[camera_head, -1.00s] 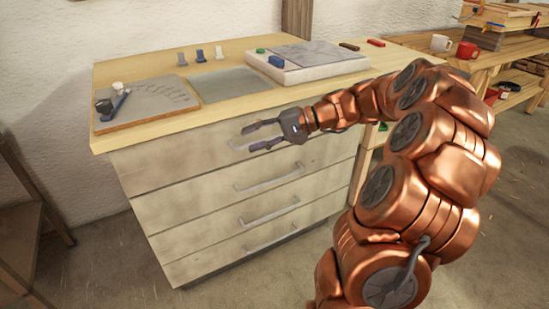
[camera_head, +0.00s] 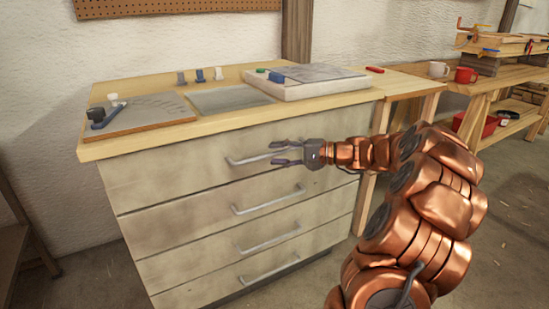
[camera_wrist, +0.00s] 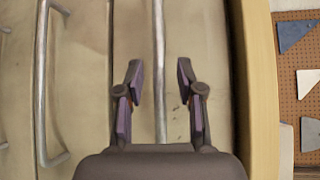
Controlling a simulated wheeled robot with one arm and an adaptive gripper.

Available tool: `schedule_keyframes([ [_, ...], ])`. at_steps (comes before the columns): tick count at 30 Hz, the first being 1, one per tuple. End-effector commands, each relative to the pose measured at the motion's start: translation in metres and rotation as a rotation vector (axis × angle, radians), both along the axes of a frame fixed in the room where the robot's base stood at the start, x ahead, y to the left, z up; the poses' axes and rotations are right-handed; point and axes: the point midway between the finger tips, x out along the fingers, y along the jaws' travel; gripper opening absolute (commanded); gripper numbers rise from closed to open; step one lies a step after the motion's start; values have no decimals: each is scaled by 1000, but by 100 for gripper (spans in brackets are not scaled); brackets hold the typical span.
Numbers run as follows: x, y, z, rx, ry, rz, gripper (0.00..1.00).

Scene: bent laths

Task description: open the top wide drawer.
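The top wide drawer (camera_head: 170,165) is the uppermost pale wooden front of the cabinet and is shut. Its grey bar handle (camera_head: 240,162) runs across the front. In the wrist view, this handle (camera_wrist: 160,120) shows as a long bar lying between the two fingers. My gripper (camera_head: 276,153) is at the right part of the handle, with its fingers open, one above and one below the bar. In the wrist view, my gripper (camera_wrist: 158,68) has gaps between each finger and the bar. Part of the handle is hidden behind the gripper in the head view.
Several more drawers lie below, with a second handle (camera_head: 268,201) close under the gripper. The wooden worktop (camera_head: 225,120) overhangs above and carries a board, a panel and a white case (camera_head: 310,87). A side bench (camera_head: 500,85) stands at right.

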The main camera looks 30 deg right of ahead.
Motion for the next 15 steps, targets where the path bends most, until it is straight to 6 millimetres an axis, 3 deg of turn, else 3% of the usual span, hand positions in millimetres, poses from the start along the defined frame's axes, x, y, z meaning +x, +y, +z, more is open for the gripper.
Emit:
schedule_keyframes([
  [14, 11, 9, -3, -1, 2, -1, 37],
  [15, 11, 9, -3, -1, 2, 0, 33],
])
